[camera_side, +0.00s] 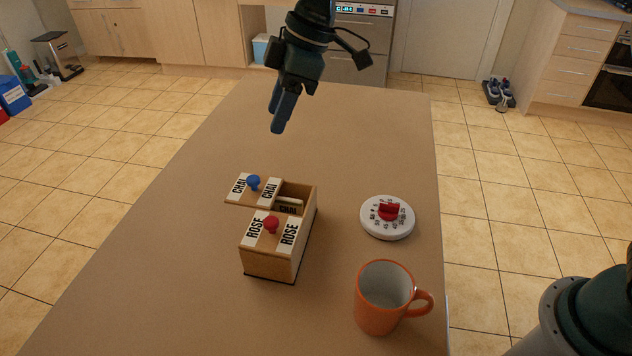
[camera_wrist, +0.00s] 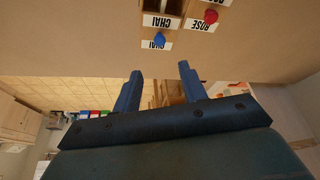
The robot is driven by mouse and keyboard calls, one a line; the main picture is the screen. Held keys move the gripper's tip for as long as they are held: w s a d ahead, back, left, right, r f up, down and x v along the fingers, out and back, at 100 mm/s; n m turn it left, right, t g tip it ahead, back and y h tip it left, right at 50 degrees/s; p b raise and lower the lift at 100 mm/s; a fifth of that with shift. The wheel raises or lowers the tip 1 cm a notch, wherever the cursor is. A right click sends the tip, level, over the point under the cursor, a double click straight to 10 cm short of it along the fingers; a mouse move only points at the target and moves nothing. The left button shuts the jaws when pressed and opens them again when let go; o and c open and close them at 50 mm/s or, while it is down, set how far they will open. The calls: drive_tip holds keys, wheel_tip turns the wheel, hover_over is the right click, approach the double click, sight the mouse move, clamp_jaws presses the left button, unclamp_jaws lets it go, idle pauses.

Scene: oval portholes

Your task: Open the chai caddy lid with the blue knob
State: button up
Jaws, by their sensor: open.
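The wooden caddy (camera_side: 283,255) stands on the table with two labelled lids. The chai lid (camera_side: 240,190) with the blue knob (camera_side: 253,182) is slid toward the left, sticking out past the caddy's side. The chai compartment (camera_side: 296,191) beside it is partly uncovered, with another CHAI label showing inside. The rose lid (camera_side: 254,226) with the red knob (camera_side: 271,224) covers the nearer compartment. My gripper (camera_side: 277,115) is open and empty, raised above the table beyond the caddy, apart from it. In the wrist view the blue knob (camera_wrist: 159,39) shows beyond my fingers (camera_wrist: 158,82).
A white dial timer (camera_side: 386,228) with a red knob lies right of the caddy. An orange mug (camera_side: 379,302) stands near the table's front right, its handle to the right. The table is clear left of and behind the caddy.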

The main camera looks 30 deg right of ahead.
sight(254, 178)
drive_tip(key=x, duration=1.3)
drive_tip(key=shift+a+f, duration=0.1)
drive_tip(key=shift+f, duration=0.25)
drive_tip(key=shift+c, duration=0.4)
clamp_jaws()
